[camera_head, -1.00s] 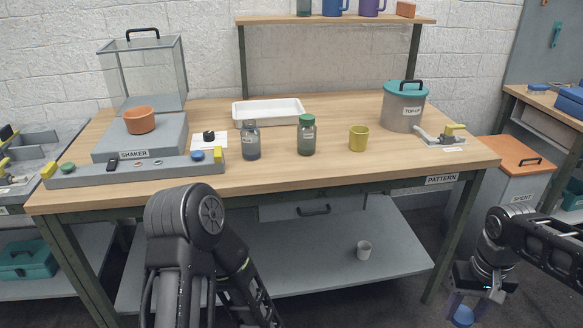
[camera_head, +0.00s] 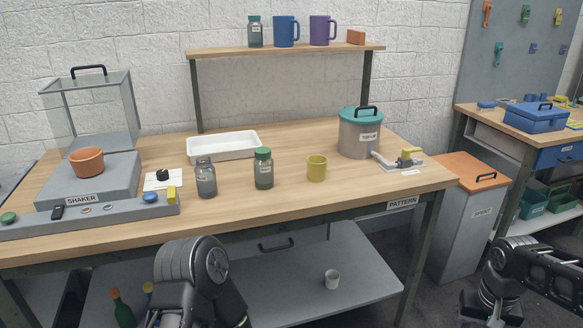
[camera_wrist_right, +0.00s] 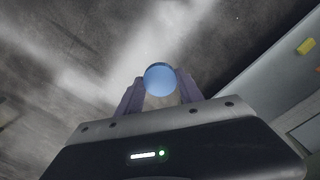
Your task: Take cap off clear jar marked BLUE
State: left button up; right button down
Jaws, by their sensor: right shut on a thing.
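In the head view a clear greyish jar (camera_head: 206,180) stands upright on the bench with no coloured cap visible on it. A jar with a green cap (camera_head: 263,170) stands to its right. Another green-capped jar (camera_head: 255,32) is on the upper shelf. The jar labels are too small to read. My right gripper (camera_wrist_right: 161,84) is shut on a round blue thing (camera_wrist_right: 161,78), seen end-on, possibly a cap. It is held over the floor, right of the bench; its fingertips are below the head view. My left gripper is not in view, only its arm.
A yellow cup (camera_head: 317,168), white tray (camera_head: 224,146) and teal-lidded pot (camera_head: 359,133) stand on the bench (camera_head: 290,210). The shaker (camera_head: 85,182) with an orange bowl (camera_head: 87,161) is at left. A grey bin (camera_head: 466,220) with an orange lid stands at right.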

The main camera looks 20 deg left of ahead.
aim_at(205, 176)
jog(key=i+j, duration=0.15)
jog(key=i, duration=0.35)
jog(key=u, duration=1.9)
